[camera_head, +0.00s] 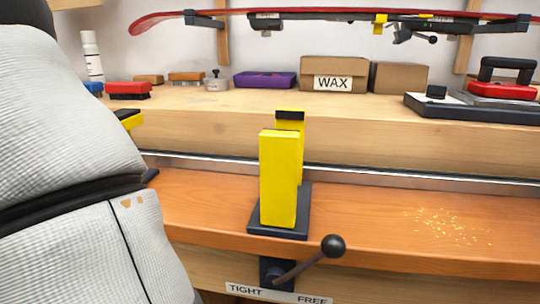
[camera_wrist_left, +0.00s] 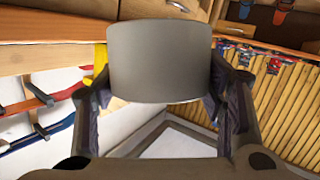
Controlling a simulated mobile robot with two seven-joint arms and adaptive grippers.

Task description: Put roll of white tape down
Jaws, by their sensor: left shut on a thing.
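In the left wrist view my left gripper (camera_wrist_left: 158,92) is shut on a wide, curved, plain grey-looking thing (camera_wrist_left: 160,55), which appears to be the roll of white tape seen in shade. One finger is on each side of it. The roll hides much of what lies beyond it. In the head view a large pale arm part of mine fills the left side, and neither the left gripper nor the roll shows there. My right gripper is in neither view.
A yellow vise (camera_head: 279,180) with a black lever (camera_head: 312,262) stands on the wooden bench (camera_head: 390,215). Behind it, a shelf (camera_head: 215,132) holds a WAX box (camera_head: 333,74), a purple tray (camera_head: 264,80), brushes and a white bottle (camera_head: 91,55). The bench right of the vise is clear except for shavings.

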